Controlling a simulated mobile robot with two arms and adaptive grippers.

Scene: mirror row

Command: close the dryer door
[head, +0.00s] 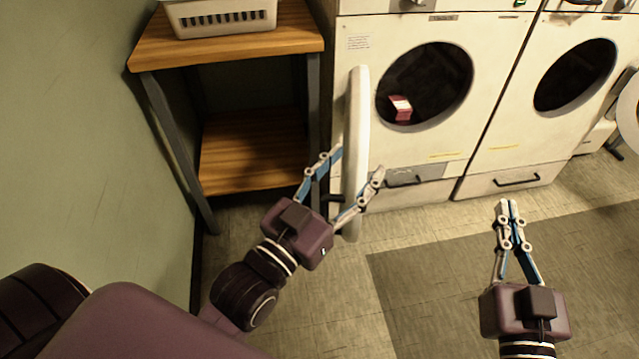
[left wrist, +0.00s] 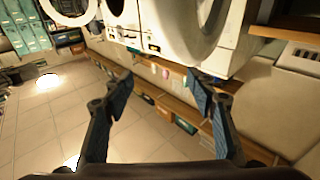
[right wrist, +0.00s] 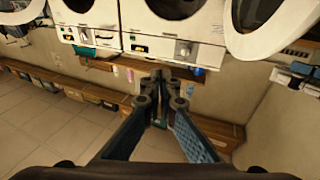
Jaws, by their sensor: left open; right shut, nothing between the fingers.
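The dryer door (head: 357,105) is a thick white round door, seen nearly edge-on in the head view. It stands open, swung out at the left side of the dryer (head: 430,150) with the dark round opening (head: 425,80). A red and white box (head: 400,108) shows inside the opening. My left gripper (head: 361,161) is open at the lower part of the door, its fingers spread to either side of it in the picture. I cannot tell whether they touch it. My right gripper (head: 509,202) is shut and empty over the floor, right of the door and apart from it.
A wooden shelf unit (head: 250,150) with a white basket (head: 222,18) stands left of the dryer, by a green wall (head: 80,120). A second dryer (head: 525,140) stands to the right, and another white round door (head: 628,112) shows at the right edge. A grey mat (head: 430,290) lies on open floor.

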